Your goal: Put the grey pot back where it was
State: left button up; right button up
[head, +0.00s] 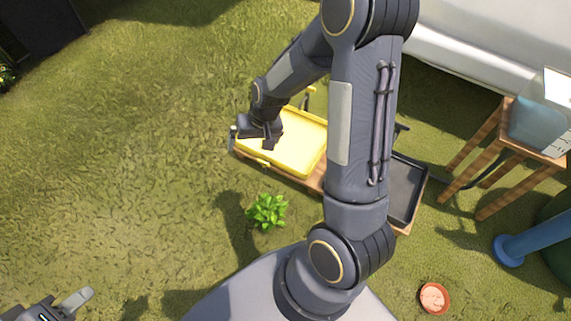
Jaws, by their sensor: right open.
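I cannot make out a grey pot in the head view. A leafy green plant (267,212) stands on the grass in front of the bench, and its leaves hide whatever is below it. My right gripper (266,142) is open over the left part of a yellow tray (305,140), with nothing visible between its fingers. How high it is above the tray is hard to tell. My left gripper (68,303) shows only partly at the bottom left corner, over grass, and its opening is not clear.
The yellow tray and a black tray (408,190) sit on a low wooden bench (313,181), partly hidden by my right arm. A small terracotta pot (434,298) is at the lower right. A wooden stool (490,155) bears a bluish container (540,122). Grass at left is clear.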

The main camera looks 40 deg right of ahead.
jog(key=s+a+r+t+y, duration=0.1)
jog(key=s+r, duration=0.3)
jog(key=r, duration=0.3)
jog(key=s+a+r+t, duration=0.1)
jog(key=s+r, duration=0.3)
jog(key=r, duration=0.2)
jog(key=s+a+r+n, duration=0.1)
jog(key=s+r, duration=0.1)
jog(key=s, duration=0.4)
jog(key=s+a+r+n+t, duration=0.1)
jog(key=s+r, duration=0.2)
jog(key=s, duration=0.3)
jog(key=shift+s+a+r+n, duration=0.2)
jog(key=shift+s+a+n, duration=0.05)
jog(key=shift+s+n, duration=0.15)
jog(key=shift+w, duration=0.1)
notch_tip(320, 180, up, 31)
jog(key=p, duration=3.1)
